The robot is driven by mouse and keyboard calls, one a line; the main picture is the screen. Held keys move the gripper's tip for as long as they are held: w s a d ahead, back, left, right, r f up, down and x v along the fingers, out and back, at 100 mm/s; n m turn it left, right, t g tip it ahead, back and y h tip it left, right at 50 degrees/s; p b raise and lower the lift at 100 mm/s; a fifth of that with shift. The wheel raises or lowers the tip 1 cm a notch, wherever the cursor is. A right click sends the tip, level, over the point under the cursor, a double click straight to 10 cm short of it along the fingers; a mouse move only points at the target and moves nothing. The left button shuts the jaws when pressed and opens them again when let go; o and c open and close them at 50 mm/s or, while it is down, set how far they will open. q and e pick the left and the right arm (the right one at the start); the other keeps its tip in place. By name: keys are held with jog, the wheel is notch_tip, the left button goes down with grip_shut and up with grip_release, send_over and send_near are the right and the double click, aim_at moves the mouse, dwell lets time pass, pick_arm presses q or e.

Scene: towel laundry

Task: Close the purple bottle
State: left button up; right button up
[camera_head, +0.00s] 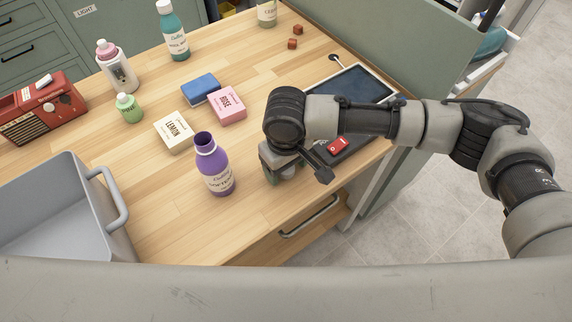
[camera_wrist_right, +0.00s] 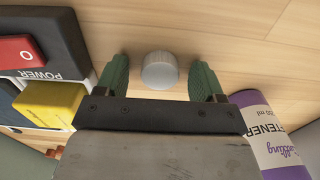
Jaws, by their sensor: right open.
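The purple bottle (camera_head: 216,172) stands upright on the wooden worktop, its mouth open with no cap on it. Part of it also shows at the right in the right wrist view (camera_wrist_right: 272,135). A small round grey-white cap (camera_wrist_right: 159,70) lies on the wood between the two green fingertips of my right gripper (camera_wrist_right: 159,80). The fingers are open, with a gap on each side of the cap. In the head view my right gripper (camera_head: 281,172) is low over the worktop, just right of the bottle. My left gripper is not in view.
A dark power box (camera_wrist_right: 62,40) with a red switch stands beside the gripper. A grey bin (camera_head: 60,215) is at left. The worktop's front edge is close.

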jog(key=c, duration=1)
jog(key=shift+r, duration=0.6)
notch_tip(320, 180, up, 3)
jog(key=shift+f+b, duration=0.1)
jog(key=shift+b, duration=0.2)
jog(key=s+d+r, duration=0.4)
jog(key=d+r, duration=0.3)
jog(key=d, duration=0.3)
jog(key=shift+s+d+b, duration=0.3)
jog(key=shift+d+b, duration=0.05)
jog(key=shift+b, duration=0.05)
